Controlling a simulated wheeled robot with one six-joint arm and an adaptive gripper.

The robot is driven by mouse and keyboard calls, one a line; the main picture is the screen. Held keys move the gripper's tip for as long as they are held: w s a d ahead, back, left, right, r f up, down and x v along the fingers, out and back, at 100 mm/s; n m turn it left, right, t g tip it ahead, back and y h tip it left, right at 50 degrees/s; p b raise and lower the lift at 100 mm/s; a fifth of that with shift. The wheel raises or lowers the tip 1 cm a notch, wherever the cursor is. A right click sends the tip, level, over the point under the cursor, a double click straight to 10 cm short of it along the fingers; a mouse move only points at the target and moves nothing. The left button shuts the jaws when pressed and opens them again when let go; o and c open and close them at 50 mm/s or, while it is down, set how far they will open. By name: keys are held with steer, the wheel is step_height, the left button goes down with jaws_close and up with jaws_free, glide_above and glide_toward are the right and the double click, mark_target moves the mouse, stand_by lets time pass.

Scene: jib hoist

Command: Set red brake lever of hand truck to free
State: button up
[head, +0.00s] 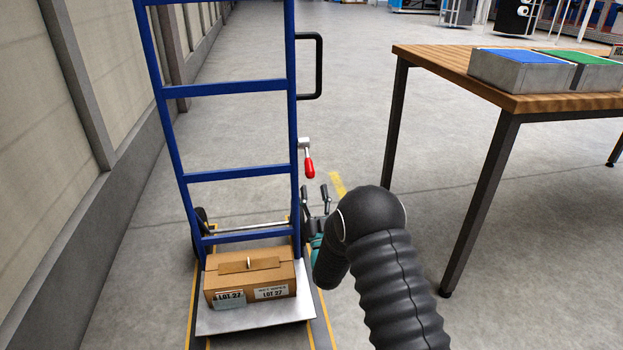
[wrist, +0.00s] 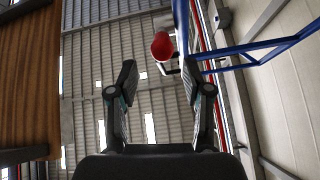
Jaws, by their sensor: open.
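The blue hand truck (head: 238,175) stands upright at the left in the head view. Its brake lever has a red grip (head: 309,168) hanging down from a pale pivot on the right upright. In the wrist view the red grip's rounded end (wrist: 162,46) shows just beyond the fingertips, nearly midway between them. My gripper (head: 316,195) is open and empty, pointing up just below the lever; its two fingers also show in the wrist view (wrist: 160,78). The grip looks apart from both fingers. My dark arm hides the gripper's lower part in the head view.
A carton (head: 250,279) labelled LOT 27 sits on the truck's toe plate (head: 256,320). A black handle (head: 318,66) juts from the right upright above the lever. A wooden table (head: 440,62) with blue and green trays stands at right. Floor between is clear.

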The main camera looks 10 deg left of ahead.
steer(key=shift+s+d+f, duration=0.25)
steer(key=shift+s+f, duration=0.15)
steer(key=shift+s, duration=0.15)
